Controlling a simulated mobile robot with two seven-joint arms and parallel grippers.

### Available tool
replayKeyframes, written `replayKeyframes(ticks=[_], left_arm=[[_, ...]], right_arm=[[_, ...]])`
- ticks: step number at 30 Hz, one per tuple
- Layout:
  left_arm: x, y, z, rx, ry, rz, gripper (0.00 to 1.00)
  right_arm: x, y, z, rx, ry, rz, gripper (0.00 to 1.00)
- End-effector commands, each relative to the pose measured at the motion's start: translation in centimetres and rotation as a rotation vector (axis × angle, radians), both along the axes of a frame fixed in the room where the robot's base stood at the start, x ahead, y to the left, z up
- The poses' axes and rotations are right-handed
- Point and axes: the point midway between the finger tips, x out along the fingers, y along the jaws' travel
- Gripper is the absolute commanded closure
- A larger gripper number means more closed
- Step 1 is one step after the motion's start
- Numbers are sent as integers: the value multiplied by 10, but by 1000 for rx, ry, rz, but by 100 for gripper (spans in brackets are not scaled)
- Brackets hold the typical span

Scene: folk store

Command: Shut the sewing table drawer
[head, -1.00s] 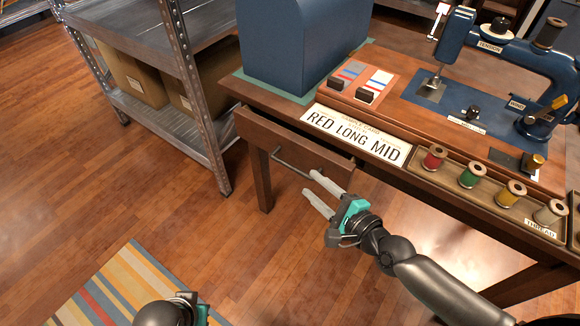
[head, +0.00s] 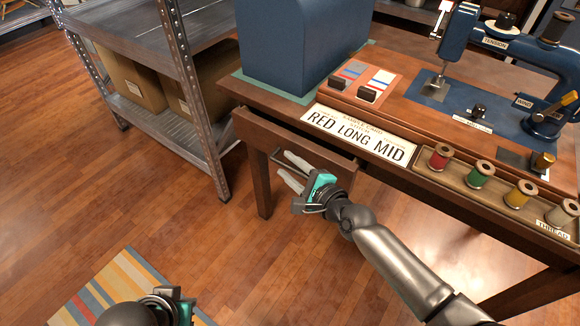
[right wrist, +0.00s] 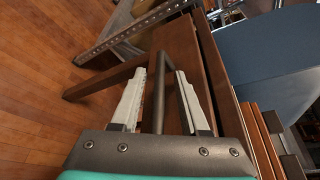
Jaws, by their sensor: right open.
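The sewing table (head: 470,208) stands at the right in the head view. Its wooden drawer (head: 262,133) sits out a little from under the tabletop at the left end. The drawer front also shows in the right wrist view (right wrist: 184,50). A metal bar handle (right wrist: 159,92) runs across that front. My right gripper (head: 288,170) is at the handle, open, with one finger on each side of the bar in the right wrist view (right wrist: 158,95). I cannot tell whether a finger touches it. My left gripper (head: 180,305) is only partly in view at the bottom edge.
A metal shelf unit (head: 208,140) with cardboard boxes stands left of the table. The tabletop carries a blue case (head: 290,45), a sample card (head: 360,132), thread spools and a sewing machine (head: 510,60). A striped rug (head: 110,285) lies on otherwise open floor.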

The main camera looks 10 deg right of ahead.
Motion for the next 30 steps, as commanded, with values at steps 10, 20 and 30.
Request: replayKeyframes(ticks=[10,20,30], left_arm=[[0,0,0,0,0,0,100],[0,0,0,0,0,0,100],[0,0,0,0,-1,0,100]], right_arm=[[0,0,0,0,0,0,87],[0,0,0,0,0,0,100],[0,0,0,0,0,0,100]])
